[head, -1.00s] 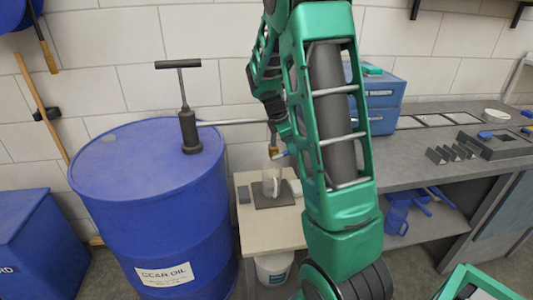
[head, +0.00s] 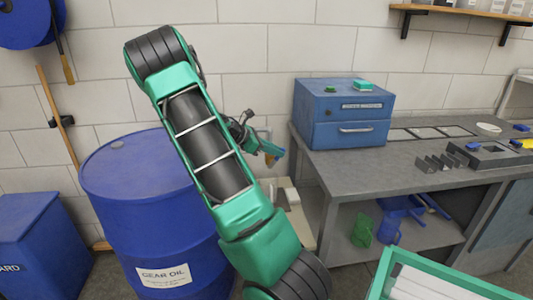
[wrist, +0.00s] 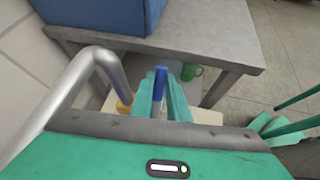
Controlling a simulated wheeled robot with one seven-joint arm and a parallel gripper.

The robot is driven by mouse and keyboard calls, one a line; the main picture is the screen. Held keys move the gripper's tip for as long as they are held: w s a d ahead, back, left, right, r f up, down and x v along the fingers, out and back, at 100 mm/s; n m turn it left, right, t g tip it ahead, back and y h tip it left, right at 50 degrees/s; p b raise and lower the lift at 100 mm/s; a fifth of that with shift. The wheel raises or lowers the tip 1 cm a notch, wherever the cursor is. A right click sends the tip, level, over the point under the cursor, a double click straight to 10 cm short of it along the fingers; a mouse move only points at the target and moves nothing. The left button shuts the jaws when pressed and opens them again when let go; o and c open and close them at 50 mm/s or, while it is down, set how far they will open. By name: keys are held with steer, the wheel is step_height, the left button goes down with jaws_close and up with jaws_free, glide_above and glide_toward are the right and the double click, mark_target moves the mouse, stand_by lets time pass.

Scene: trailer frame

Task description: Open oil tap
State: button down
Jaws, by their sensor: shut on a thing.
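The oil tap shows in the wrist view as a brass body (wrist: 124,105) at the lower end of a bent metal pipe (wrist: 85,75), with a blue handle (wrist: 160,84). My gripper (wrist: 162,92) has its two green fingers on either side of the blue handle and is shut on it. In the head view my gripper (head: 263,148) is right of the drum, at the tap. My arm hides the hand pump there. The blue gear oil drum (head: 130,215) stands upright at left. Whether the handle has turned is unclear.
A grey workbench (head: 335,172) stands at right, with a blue drawer box (head: 345,110) on top. A green jug (head: 362,231) and blue jugs are on its lower shelf. A green-rimmed crate (head: 440,272) is at lower right. A blue bin (head: 35,235) stands at left.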

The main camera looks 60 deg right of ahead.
steer(key=shift+w+a, duration=0.15)
steer(key=shift+w, duration=0.35)
steer(key=c, duration=1.7)
jaws_free()
steer(key=shift+h, duration=0.3)
steer(key=shift+s, duration=0.15)
steer(key=v, duration=1.1)
steer(key=shift+w+f, duration=0.1)
steer(key=shift+w, duration=0.1)
steer(key=shift+s, duration=0.1)
